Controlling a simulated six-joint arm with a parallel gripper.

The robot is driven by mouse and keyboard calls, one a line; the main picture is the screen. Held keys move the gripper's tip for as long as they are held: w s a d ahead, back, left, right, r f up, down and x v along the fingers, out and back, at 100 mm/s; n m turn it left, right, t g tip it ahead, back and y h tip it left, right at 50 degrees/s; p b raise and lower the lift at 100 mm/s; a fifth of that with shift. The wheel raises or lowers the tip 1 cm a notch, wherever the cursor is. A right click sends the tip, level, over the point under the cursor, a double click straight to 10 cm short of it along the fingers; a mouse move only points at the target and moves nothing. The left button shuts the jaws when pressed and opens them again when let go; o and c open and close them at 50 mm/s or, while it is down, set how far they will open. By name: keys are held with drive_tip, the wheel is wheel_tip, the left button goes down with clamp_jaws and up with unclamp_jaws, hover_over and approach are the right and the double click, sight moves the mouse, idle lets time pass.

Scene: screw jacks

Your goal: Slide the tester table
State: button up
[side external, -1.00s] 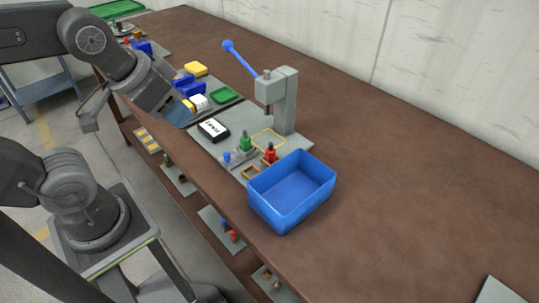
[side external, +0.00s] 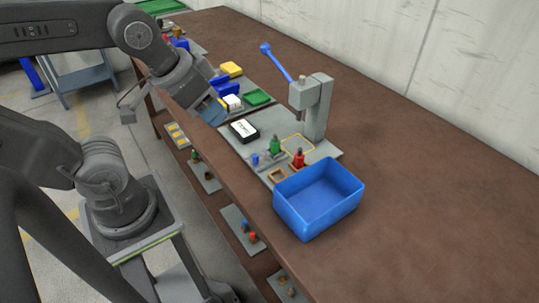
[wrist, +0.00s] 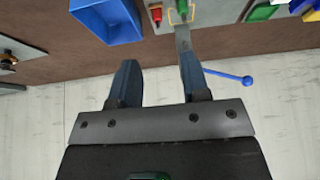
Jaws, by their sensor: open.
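The tester looks like a grey press (side external: 314,105) with a blue ball-ended lever (side external: 275,58), upright on a grey base plate (side external: 322,151). I cannot tell which part is its table; a yellow outlined square (side external: 298,144) lies on the plate below the press head. My gripper (side external: 211,110) is left of the plate, near the bench's front edge, apart from the press. In the wrist view my gripper (wrist: 158,82) has its two fingers apart with nothing held. The press (wrist: 183,38) shows beyond the right finger, which partly overlaps it.
A blue bin (side external: 318,197) stands right of the plate. A green piece (side external: 275,145), a red piece (side external: 298,158) and a black-and-white box (side external: 244,130) sit on the plate. Blue blocks (side external: 223,87) and a green tray (side external: 257,97) lie behind my gripper. The bench's right side is mostly clear.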

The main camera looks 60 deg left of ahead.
idle(0.5)
drive_tip(key=n+g, duration=0.6)
drive_tip(key=n, duration=0.3)
hover_over(256, 155)
wheel_tip(256, 155, down, 9)
wheel_tip(256, 155, down, 13)
drive_tip(key=shift+s+f, duration=0.1)
drive_tip(key=shift+f, duration=0.05)
clamp_jaws()
